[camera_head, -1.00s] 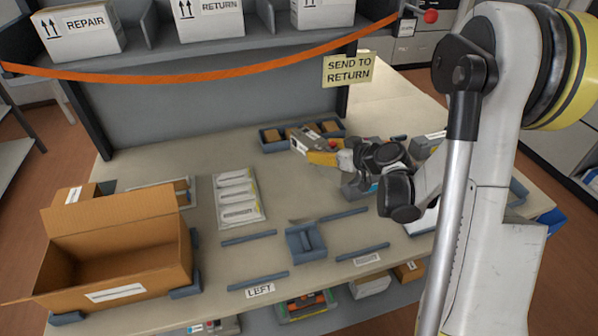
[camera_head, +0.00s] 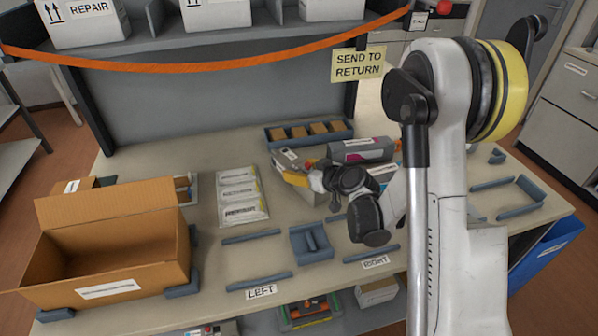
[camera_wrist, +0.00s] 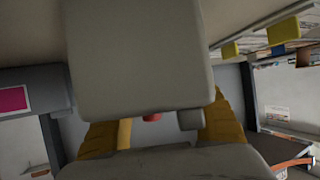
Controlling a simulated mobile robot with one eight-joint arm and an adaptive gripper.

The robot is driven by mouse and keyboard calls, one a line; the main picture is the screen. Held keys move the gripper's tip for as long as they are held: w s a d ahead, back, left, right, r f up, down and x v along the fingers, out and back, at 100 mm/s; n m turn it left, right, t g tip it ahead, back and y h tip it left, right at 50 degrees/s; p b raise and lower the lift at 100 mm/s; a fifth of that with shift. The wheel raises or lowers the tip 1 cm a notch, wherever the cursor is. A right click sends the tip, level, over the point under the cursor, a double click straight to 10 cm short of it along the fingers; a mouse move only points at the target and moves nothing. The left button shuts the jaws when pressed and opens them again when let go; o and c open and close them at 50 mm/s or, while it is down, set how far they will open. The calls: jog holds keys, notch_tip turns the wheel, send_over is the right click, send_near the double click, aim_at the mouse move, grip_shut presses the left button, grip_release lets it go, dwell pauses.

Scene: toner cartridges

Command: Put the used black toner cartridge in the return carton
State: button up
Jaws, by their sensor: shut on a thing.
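My gripper (camera_head: 292,179), with yellow fingers, is over the middle of the bench. It is shut on a grey block-like cartridge (camera_wrist: 140,60), which fills the upper middle of the wrist view between the yellow fingers. In the head view, part of the held cartridge (camera_head: 289,156) shows beside the fingers, and my wrist hides much of it. Its colour marking cannot be told. An open, apparently empty brown carton (camera_head: 112,252) stands at the front left; its white label is too small to read.
A grey cartridge with a magenta label (camera_head: 362,150) lies behind my wrist. A divided blue tray (camera_head: 270,139) is at the back. White packets (camera_head: 240,195) lie between carton and gripper. A blue cradle (camera_head: 311,243) and low rails are at the front. An orange strap (camera_head: 200,69) crosses the shelf front.

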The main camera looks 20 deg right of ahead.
jog(key=shift+f, duration=0.15)
jog(key=o, duration=1.4)
